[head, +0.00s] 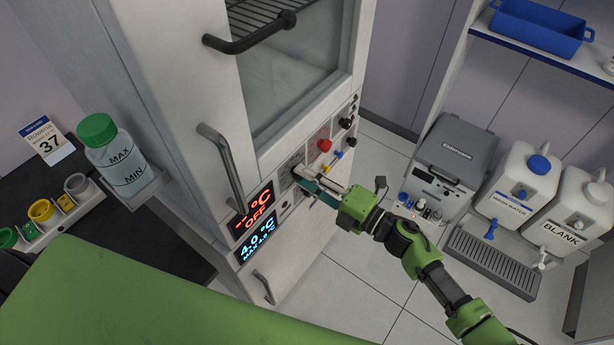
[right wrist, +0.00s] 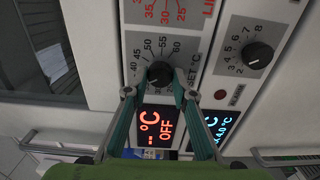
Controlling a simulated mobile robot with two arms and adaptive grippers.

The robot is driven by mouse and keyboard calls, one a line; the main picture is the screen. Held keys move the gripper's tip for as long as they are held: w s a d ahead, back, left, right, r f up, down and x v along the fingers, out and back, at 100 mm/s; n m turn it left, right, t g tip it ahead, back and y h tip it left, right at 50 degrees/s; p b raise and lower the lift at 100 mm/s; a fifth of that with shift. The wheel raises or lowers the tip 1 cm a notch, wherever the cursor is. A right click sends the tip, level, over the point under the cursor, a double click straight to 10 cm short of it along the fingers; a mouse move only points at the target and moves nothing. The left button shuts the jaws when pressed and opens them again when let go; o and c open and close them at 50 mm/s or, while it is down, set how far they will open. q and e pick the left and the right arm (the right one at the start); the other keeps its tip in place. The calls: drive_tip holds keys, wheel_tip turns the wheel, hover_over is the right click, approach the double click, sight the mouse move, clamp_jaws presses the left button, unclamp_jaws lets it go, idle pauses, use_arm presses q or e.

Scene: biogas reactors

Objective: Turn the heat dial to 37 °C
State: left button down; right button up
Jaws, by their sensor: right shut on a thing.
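The heat dial (right wrist: 159,73) is a black round knob on the cabinet's front panel, with a "SET °C" scale around it; 40 to 60 are readable and its lower numbers are hidden. My right gripper (right wrist: 155,90) has its fingers on either side of the dial and is shut on it. In the head view the right gripper (head: 303,178) reaches the panel from the right and mostly hides the dial. The dial's pointer is too small to read. The red display (right wrist: 158,128) beside it shows "-- °C OFF". My left gripper is not in view.
A blue display (head: 258,238) reads 4.0 °C. Another black knob (right wrist: 257,56) and a red knob (head: 325,145) are near. Door handles (head: 222,165) stick out. A card (head: 47,140) reads "Rowena 37". A capped bottle (head: 118,158) stands left. Floor right of the cabinet is partly clear.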

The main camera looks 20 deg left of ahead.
idle(0.4)
drive_tip(key=o, duration=1.1)
drive_tip(key=shift+d, duration=0.1)
drive_tip(key=v, duration=1.2)
